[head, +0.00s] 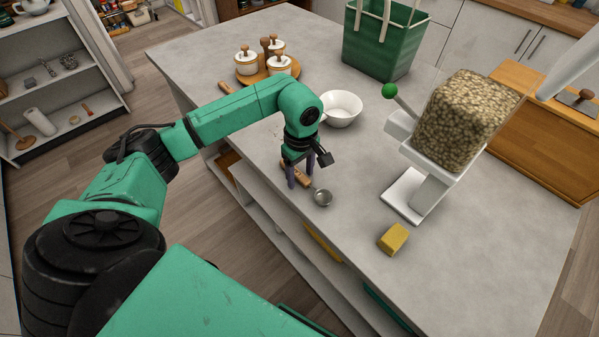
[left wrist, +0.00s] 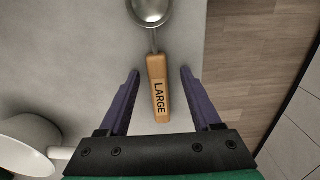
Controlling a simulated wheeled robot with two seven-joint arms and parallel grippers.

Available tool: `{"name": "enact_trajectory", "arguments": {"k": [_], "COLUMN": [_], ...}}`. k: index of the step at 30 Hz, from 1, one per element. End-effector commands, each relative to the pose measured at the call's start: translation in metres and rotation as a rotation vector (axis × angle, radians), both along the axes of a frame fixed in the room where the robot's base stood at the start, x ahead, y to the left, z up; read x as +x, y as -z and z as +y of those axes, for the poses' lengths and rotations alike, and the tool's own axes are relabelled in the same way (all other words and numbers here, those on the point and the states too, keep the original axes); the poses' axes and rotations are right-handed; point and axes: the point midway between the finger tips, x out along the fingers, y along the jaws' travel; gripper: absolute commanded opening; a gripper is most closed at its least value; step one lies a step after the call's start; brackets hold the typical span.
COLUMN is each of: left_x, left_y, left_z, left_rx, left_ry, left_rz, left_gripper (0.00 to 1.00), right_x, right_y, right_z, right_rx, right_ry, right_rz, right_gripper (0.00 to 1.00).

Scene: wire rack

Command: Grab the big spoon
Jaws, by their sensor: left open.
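The big spoon lies on the grey counter near its edge, with a round metal bowl (head: 322,198) and a wooden handle (head: 297,174). In the left wrist view the handle (left wrist: 158,90) carries the word LARGE, and the metal bowl (left wrist: 150,10) is at the top. My left gripper (head: 301,184) points down over the handle. In the left wrist view its two purple fingers (left wrist: 160,75) are open, one on each side of the handle, with a gap on both sides. My right gripper is not in view.
A white bowl (head: 341,109) stands just beyond my left gripper. A white dispenser (head: 432,165) filled with grains and a yellow block (head: 393,239) are to the right. A green basket (head: 384,42) and a wooden tray with jars (head: 267,78) stand farther back. The counter edge is close.

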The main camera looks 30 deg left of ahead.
Motion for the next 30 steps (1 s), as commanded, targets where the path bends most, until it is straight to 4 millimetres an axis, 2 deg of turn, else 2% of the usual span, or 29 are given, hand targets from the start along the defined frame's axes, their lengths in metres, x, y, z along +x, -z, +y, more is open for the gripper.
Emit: {"name": "enact_trajectory", "arguments": {"k": [4, 8, 9, 19, 23, 26, 29, 30], "left_x": [0.000, 0.000, 0.000, 0.001, 0.001, 0.002, 0.002, 0.003], "left_y": [0.001, 0.000, 0.000, -0.001, -0.010, -0.027, -0.056, -0.072], "left_z": [0.000, 0.000, 0.000, 0.000, 0.000, 0.000, 0.000, 0.000], "left_rx": [0.000, 0.000, 0.000, -0.001, -0.001, 0.001, -0.001, -0.001], "left_ry": [0.000, 0.000, 0.000, 0.000, 0.000, 0.000, 0.001, 0.001], "left_rz": [-0.001, -0.001, -0.001, -0.002, -0.005, -0.007, -0.011, -0.012], "left_gripper": [0.65, 0.15, 0.00, 0.00, 0.00, 0.00, 0.00, 0.00], "right_x": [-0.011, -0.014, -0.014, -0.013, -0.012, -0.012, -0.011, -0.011], "right_y": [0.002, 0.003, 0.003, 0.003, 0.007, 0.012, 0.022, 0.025], "right_z": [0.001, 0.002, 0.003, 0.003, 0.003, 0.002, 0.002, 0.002], "right_rx": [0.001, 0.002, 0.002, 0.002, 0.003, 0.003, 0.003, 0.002], "right_ry": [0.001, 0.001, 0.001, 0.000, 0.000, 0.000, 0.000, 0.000], "right_rz": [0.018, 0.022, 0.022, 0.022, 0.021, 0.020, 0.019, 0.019], "right_gripper": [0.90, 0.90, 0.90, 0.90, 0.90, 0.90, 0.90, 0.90]}}
